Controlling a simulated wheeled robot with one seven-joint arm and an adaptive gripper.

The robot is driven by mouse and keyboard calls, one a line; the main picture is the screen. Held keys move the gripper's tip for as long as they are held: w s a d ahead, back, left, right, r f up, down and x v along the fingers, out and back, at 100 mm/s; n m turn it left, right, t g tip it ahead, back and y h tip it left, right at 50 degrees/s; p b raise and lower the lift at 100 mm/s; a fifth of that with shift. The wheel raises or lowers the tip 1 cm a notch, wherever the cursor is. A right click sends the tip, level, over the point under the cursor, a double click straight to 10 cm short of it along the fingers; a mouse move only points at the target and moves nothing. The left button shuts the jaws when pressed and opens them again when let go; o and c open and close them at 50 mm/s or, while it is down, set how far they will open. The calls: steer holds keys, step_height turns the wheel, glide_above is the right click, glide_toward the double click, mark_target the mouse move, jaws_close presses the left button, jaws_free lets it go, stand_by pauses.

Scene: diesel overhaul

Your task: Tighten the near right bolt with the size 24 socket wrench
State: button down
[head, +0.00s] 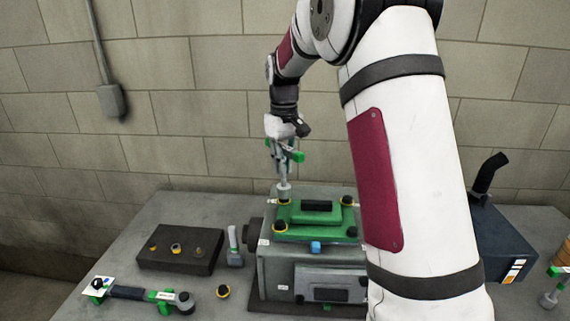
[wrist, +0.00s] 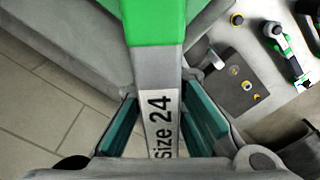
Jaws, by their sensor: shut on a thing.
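My gripper (head: 284,148) is shut on the socket wrench (head: 283,172), which hangs upright with its head down. In the wrist view the wrench's grey handle (wrist: 158,75) is labelled "size 24", has a green band, and lies between my fingers (wrist: 162,128). In the head view its socket end is at the far left corner of the green cover, over or on the bolt there; contact is unclear. The engine block (head: 275,270) carries the green cover (head: 290,236). The near right bolt (head: 352,232) is a dark knob at the cover's near right corner, close beside my arm's outline.
A dark tray (head: 178,262) with round parts stands left of the engine. Another wrench (head: 130,293) lies on the table's near left, with a loose ring (head: 223,292) beside it. A dark blue container (head: 490,240) stands at right. My arm hides the area right of the engine.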

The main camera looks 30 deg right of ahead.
steer(key=n, duration=0.3)
steer(key=shift+r+p, duration=0.1)
steer(key=shift+p, duration=0.25)
steer(key=n, duration=0.4)
steer(key=shift+p, duration=0.4)
steer(key=n+p, duration=0.1)
steer(key=n, duration=0.5)
steer(key=shift+n, duration=0.4)
steer(key=n+p, duration=0.1)
steer(key=n, duration=0.5)
steer(key=shift+n, duration=0.3)
steer(key=n, duration=0.6)
steer(key=shift+n+p, duration=0.3)
steer(key=shift+p, duration=0.05)
